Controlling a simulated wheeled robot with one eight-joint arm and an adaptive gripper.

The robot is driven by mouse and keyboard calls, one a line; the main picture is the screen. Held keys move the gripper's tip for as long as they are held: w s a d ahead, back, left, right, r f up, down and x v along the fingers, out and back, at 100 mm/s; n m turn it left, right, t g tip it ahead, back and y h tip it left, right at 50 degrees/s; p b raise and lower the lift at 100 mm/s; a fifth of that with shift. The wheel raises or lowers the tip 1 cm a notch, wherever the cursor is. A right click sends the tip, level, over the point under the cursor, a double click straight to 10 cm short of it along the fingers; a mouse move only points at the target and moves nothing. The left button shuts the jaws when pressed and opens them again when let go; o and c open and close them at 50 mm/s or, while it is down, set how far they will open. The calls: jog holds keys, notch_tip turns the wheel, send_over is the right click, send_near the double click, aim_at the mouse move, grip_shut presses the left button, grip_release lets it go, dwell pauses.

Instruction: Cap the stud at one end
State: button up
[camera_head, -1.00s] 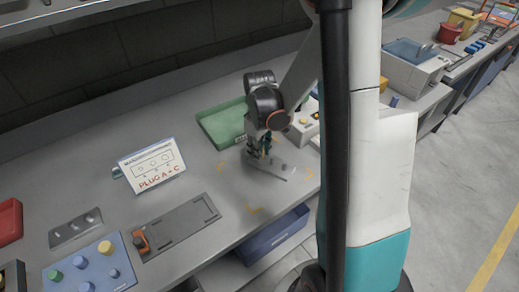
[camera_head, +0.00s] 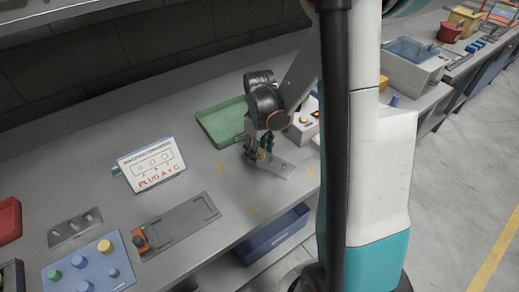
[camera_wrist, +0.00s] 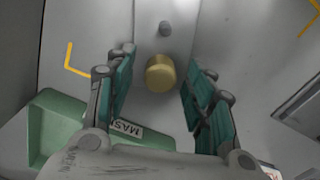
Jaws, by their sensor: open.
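My gripper (camera_wrist: 158,100) is open, with a green-padded finger on each side of a brass-yellow round cap (camera_wrist: 160,73). Gaps show between the cap and both fingers. The cap stands on a grey metal plate (camera_wrist: 146,35), near the plate's end at my gripper. Whether it is fully seated on a stud is hidden from above. A small bare grey stud (camera_wrist: 165,28) shows farther along the plate. In the head view my gripper (camera_head: 258,158) is low over the plate (camera_head: 284,170), which lies on the bench between yellow corner marks; the cap cannot be made out there.
A green tray (camera_head: 222,124) is close behind my gripper. A sign (camera_head: 152,165) reads "PLUG A + C". A blue board (camera_head: 75,275) with coloured knobs, a grey fixture (camera_head: 190,222) and a holed metal strip (camera_head: 75,228) lie left.

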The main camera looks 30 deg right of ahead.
jog(key=shift+r, duration=0.15)
notch_tip(320, 180, up, 12)
dwell(0.4)
